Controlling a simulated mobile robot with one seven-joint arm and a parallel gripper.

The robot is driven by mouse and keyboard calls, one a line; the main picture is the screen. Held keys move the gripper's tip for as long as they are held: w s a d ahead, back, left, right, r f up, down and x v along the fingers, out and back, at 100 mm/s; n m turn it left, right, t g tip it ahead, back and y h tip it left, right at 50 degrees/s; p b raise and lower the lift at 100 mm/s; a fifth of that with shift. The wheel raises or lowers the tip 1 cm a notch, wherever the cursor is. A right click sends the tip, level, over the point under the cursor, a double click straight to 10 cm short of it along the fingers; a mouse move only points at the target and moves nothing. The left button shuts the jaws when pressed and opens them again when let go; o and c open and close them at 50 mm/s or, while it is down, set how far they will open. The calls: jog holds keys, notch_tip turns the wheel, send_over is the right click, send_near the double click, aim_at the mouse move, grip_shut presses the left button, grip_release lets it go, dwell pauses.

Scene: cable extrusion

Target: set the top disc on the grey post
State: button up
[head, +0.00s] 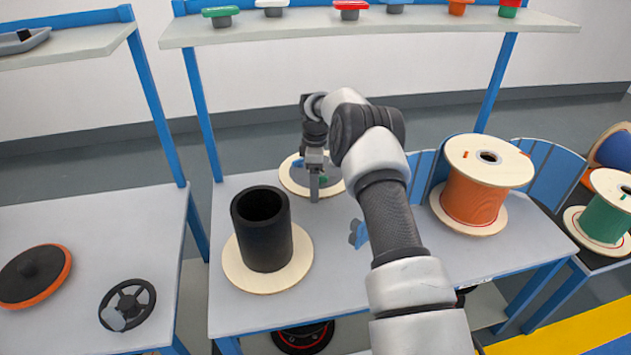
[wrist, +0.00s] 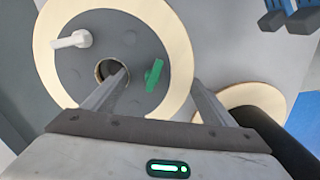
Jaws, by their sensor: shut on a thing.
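The top disc (head: 288,178) is a pale wooden ring with a grey middle, at the back of the table. In the wrist view the disc (wrist: 178,35) shows a round centre hole, a white peg and a green tab. My gripper (wrist: 160,78) is shut on it, one finger at the hole and the other at the outer rim. In the head view my gripper (head: 315,190) hides part of the disc; I cannot tell if it touches the table. The dark grey post (head: 262,232), a hollow upright cylinder, stands nearer on a wooden base disc (head: 240,273), its top bare.
An orange cable spool (head: 472,200) stands to the right, with blue curved panels (head: 550,170) beside it. A small blue part (head: 358,234) lies near my arm. A shelf (head: 400,27) with several coloured parts runs behind. A left table (head: 75,215) holds wheels.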

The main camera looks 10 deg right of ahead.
jog(key=shift+f, duration=0.3)
jog(key=o, duration=1)
jog(key=shift+f, duration=0.1)
notch_tip(320, 180, up, 11)
jog(key=p, duration=0.6)
